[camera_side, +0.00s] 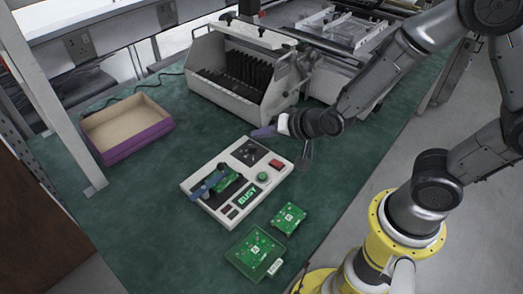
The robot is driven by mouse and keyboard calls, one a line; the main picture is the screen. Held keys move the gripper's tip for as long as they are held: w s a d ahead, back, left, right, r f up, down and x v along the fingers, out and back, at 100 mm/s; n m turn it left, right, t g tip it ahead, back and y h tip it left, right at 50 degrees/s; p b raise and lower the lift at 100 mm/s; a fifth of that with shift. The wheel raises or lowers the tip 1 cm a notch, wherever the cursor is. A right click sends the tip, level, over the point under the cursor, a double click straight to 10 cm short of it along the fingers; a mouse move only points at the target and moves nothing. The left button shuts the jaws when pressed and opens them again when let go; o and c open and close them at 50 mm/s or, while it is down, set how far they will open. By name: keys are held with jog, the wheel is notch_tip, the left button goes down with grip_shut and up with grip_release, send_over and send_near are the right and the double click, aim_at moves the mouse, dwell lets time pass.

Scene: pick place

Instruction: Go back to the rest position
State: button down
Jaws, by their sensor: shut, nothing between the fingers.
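My gripper (304,160) hangs at the end of my arm, above the right edge of the test device, near its red button. It is small and grey here; it is shut and holds nothing. My wrist above it has a purple-blue part pointing left. My arm reaches in from the right side of the picture.
The pale test device (223,211) holds a green board (229,183) under a blue clamp; its display reads BUSY. A green circuit board (289,216) and a green tray (242,261) with a board lie in front. A purple box (127,143) stands left, a slotted rack (221,92) behind.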

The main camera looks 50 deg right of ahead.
jog(key=s+d+r+n+t, duration=0.1)
jog(key=s+d+r, duration=0.1)
jog(key=r, duration=0.7)
jog(key=s+d+r+n, duration=0.1)
jog(key=s+r, duration=0.2)
jog(key=r, duration=0.5)
jog(key=s+d+f+n+g, duration=0.1)
jog(key=s+n+g, duration=0.2)
jog(key=s, duration=0.5)
jog(key=s+d+f+n+g, duration=0.1)
jog(key=s+n+g, duration=0.2)
jog(key=s, duration=0.5)
jog(key=shift+s+d+f+h, duration=0.25)
jog(key=shift+f+h, duration=0.05)
jog(key=shift+h, duration=0.1)
